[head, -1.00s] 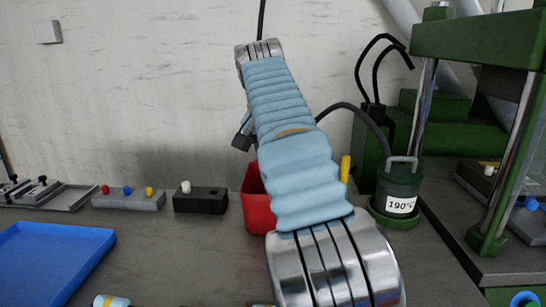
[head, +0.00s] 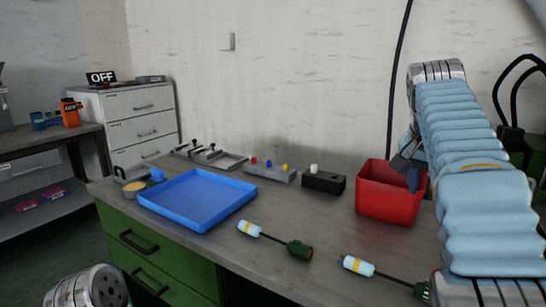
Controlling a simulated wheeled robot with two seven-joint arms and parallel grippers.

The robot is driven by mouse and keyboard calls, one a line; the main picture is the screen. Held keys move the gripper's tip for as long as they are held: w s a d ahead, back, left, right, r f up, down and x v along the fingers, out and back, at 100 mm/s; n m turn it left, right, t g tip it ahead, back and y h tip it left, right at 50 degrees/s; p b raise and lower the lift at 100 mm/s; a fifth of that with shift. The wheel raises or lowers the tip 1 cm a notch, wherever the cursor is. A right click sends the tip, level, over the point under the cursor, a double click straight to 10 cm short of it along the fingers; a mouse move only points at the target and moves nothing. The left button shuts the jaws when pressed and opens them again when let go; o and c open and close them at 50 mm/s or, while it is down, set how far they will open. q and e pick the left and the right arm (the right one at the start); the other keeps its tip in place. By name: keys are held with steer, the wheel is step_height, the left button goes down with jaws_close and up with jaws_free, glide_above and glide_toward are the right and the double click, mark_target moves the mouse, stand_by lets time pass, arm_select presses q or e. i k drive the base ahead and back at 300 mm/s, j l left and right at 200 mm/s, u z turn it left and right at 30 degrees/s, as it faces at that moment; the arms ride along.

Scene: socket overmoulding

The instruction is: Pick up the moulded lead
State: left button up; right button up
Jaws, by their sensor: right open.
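Two leads lie on the grey bench in the head view. One lead (head: 270,238) has a light blue end with a yellow band, a thin dark cable and a thick dark green moulded end. The second lead (head: 388,276) is nearer and to the right, with a similar blue and yellow end; its far end is partly hidden by my right arm. My right gripper (head: 404,162) is open beside and above the red bin, partly hidden behind my arm, well apart from both leads. My left gripper is not in view.
A blue tray (head: 200,203) stands empty on the bench's left. Behind it are a clamp fixture (head: 208,154), a grey block with coloured knobs (head: 268,171) and a black box (head: 323,182). The red bin (head: 388,205) stands right. Bare bench surrounds the leads.

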mark_target(305, 251)
steer(key=k, duration=1.4)
